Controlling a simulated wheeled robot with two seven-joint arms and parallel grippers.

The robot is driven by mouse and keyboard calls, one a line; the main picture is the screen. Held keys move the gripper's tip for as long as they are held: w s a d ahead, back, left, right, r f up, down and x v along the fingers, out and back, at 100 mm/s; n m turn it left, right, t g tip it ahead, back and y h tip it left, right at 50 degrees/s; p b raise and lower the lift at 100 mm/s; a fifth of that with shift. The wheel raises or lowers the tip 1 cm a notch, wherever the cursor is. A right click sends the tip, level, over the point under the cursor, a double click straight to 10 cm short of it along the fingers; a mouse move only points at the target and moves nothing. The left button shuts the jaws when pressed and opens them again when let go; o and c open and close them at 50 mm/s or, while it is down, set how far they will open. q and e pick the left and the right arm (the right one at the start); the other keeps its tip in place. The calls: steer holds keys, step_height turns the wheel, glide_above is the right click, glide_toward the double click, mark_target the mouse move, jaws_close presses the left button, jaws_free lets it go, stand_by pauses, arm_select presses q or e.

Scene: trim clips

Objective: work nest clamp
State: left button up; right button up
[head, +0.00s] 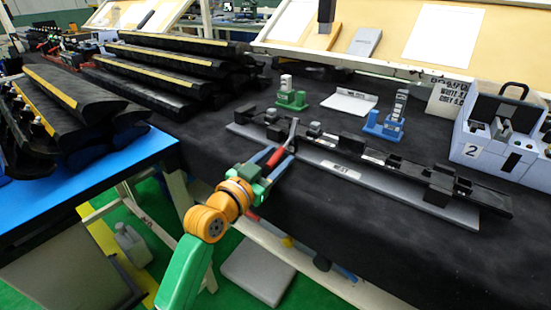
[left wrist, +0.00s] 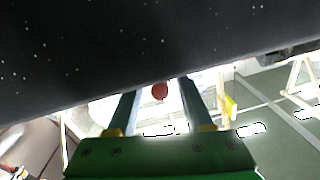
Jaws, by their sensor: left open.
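The work nest is a long grey plate (head: 400,188) with a black rail on it and a label at its front, lying along the front of the dark table. A clamp lever (head: 293,131) stands up at its left part, with a red handle (head: 277,157) pointing toward the front edge. My left gripper (head: 272,168) is at this handle, its fingers open on either side of it. In the left wrist view the round red end of the handle (left wrist: 159,91) shows between the two fingertips, with a gap to each. My right gripper is not in view.
Behind the nest stand a green fixture (head: 291,100), a white tray (head: 349,103) and a blue fixture (head: 386,125). A grey bin marked 2 (head: 480,150) stands at the right. Black trim parts with yellow strips (head: 170,70) are stacked at the left. A blue table (head: 80,185) is at the left.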

arm_select(q)
jaws_close()
stand_by(1.3)
